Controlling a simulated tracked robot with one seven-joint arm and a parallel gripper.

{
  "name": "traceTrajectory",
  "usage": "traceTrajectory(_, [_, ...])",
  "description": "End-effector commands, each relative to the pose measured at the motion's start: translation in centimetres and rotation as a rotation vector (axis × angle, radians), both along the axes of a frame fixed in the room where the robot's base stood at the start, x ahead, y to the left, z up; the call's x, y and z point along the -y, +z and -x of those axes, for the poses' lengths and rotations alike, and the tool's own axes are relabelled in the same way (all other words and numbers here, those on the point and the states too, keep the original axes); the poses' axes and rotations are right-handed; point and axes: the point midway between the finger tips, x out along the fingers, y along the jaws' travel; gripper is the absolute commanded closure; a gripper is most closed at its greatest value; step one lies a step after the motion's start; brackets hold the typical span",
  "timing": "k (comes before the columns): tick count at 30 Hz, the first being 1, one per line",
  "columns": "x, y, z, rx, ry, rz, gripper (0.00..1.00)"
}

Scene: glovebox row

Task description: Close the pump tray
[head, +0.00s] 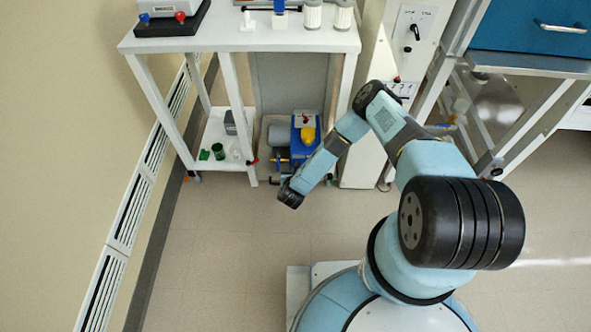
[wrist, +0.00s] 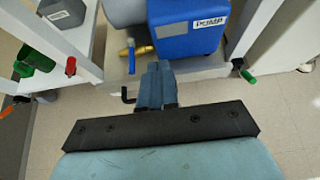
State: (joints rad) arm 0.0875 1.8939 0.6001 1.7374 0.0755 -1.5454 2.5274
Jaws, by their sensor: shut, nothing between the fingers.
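The blue pump (wrist: 187,28), labelled PUMP, sits with a grey cylinder (wrist: 119,11) on the pump tray (wrist: 205,68), low under the white bench. In the head view the pump (head: 299,150) shows between the bench legs, partly hidden by my arm. In the wrist view my gripper (wrist: 157,68) is shut and empty, its fingertips in front of the tray's front edge and below the pump. Whether they touch the tray I cannot tell. A black hook-shaped piece (wrist: 127,96) shows just left of the fingers. How far out the tray stands is hard to judge.
A white lower shelf (head: 213,158) left of the pump holds a green cup (head: 218,151) and a grey container (head: 230,122). A white cabinet (head: 375,150) stands to the right. The floor in front is clear.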

Motion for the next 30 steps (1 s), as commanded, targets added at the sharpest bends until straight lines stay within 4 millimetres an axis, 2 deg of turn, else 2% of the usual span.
traceTrajectory(13, [0.3, -3.9, -6.9, 0.002, 0.0, 0.002, 1.0])
traceTrajectory(18, [0.4, -3.8, -9.2, 0.002, 0.001, 0.003, 1.0])
traceTrajectory(24, [0.5, -3.8, -10.5, 0.001, 0.001, 0.002, 1.0])
traceTrajectory(30, [0.5, -3.8, -10.7, 0.0, 0.001, 0.002, 1.0])
